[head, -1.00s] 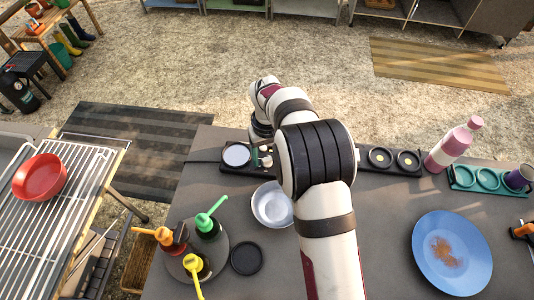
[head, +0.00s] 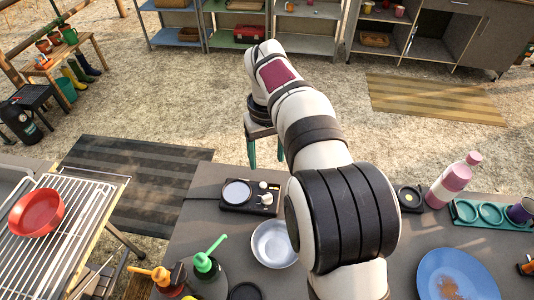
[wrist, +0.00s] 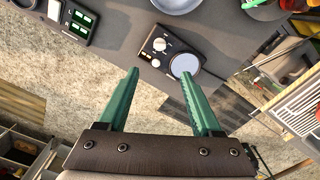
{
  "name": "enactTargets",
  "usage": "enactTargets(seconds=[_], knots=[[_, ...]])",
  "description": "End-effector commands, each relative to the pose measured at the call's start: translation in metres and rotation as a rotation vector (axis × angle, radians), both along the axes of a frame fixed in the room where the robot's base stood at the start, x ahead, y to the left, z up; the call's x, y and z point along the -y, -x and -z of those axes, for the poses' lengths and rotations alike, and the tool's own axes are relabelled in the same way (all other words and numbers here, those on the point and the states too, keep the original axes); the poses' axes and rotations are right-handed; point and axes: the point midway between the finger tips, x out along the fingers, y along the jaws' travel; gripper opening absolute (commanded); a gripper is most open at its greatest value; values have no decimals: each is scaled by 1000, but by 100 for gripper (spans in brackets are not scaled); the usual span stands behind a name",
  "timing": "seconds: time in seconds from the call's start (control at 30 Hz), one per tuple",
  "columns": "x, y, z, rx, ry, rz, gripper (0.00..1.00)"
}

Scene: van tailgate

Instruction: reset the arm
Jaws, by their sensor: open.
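My gripper (head: 266,152) is open and empty, its two green fingers apart. In the head view it hangs beyond the far edge of the grey table, above and just past a small black device with a white round plate and knobs (head: 249,196). In the wrist view the fingers (wrist: 160,88) point toward that same device (wrist: 168,52), with a clear gap between them. My arm reaches across the table and hides part of its middle.
A metal bowl (head: 273,243) sits near the device. A pink-and-white bottle (head: 450,184), a teal holder (head: 490,213) and a blue plate (head: 455,276) are at right. A red bowl (head: 36,211) rests on a rack. Ground beyond the table is open.

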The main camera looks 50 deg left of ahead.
Motion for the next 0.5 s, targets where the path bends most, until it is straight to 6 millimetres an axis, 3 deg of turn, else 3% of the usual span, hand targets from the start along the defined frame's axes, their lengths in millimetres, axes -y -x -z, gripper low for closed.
enactTargets(seconds=[0.4, 0.5], knots=[[0, 0, -1, 1, 0, 0, 66], [15, -12, -10, -3, -3, 52, 66]])
